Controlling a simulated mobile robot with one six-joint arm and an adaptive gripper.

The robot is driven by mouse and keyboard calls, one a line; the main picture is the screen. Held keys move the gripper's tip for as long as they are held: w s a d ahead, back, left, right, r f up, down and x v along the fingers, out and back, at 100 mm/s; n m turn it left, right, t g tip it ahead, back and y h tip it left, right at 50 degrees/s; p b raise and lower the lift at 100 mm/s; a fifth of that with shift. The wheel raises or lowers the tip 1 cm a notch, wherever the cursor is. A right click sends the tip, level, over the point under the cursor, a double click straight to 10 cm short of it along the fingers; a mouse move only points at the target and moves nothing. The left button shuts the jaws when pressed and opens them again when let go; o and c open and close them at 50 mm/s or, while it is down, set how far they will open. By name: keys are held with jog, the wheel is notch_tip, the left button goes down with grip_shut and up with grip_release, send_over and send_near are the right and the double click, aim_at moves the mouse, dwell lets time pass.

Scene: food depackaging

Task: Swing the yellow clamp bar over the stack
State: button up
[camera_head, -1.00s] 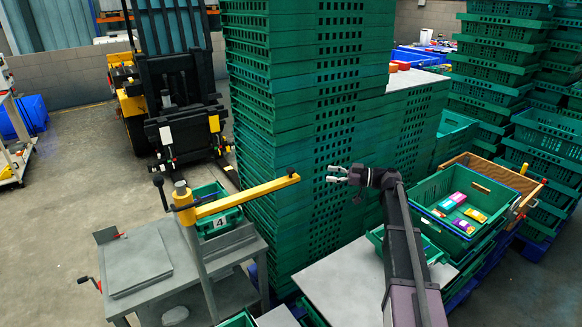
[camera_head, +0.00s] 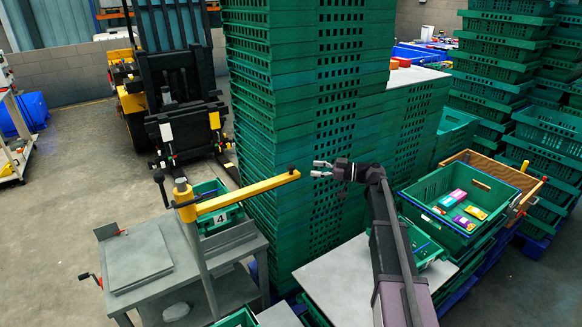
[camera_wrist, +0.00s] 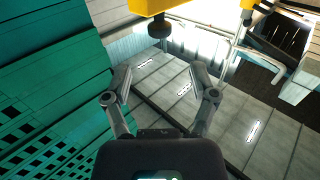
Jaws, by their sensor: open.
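The yellow clamp bar (camera_head: 245,193) reaches out to the right from a grey post (camera_head: 196,255) on the grey bench, with a dark knob at its right end. In the wrist view the yellow bar end (camera_wrist: 155,6) and a dark round pad under it show at the top, beyond my fingers. My gripper (camera_head: 318,169) is open and empty, just right of the bar's end and apart from it. Its two fingers (camera_wrist: 163,92) stand spread in the wrist view. A tall stack of green crates (camera_head: 290,110) rises behind the bar and gripper.
A grey bench (camera_head: 140,262) stands at the lower left, with a green crate marked 4 (camera_head: 221,216) behind the post. A green crate with colourful packs (camera_head: 420,190) is at the right. A forklift (camera_head: 180,100) stands behind.

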aim_at(291, 166)
jog(key=a, duration=0.3)
jog(key=w+a, duration=0.1)
jog(key=a, duration=0.4)
jog(key=shift+w+a, duration=0.3)
grip_shut()
